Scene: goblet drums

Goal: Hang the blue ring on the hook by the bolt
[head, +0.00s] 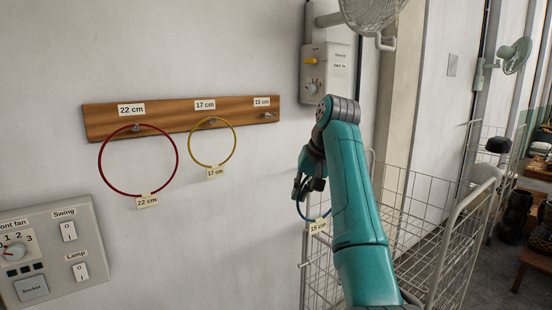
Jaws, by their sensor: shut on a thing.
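A wooden rail (180,115) on the wall carries three hooks under labels 22 cm, 17 cm and 15 cm. The right hook (268,115), under the 15 cm label, is bare. A red ring (101,168) hangs on the left hook and a yellow ring (235,147) on the middle hook. My gripper (300,194) is shut on the blue ring (304,217), to the right of and below the bare hook. The ring's tag (319,227) reads 15 cm. My gripper and arm hide part of the ring. I cannot make out a bolt.
A wire cage cart (400,190) stands close behind and right of my arm. A grey box with a yellow knob (326,72) and a fan (370,10) are above. A switch panel (50,250) is at lower left.

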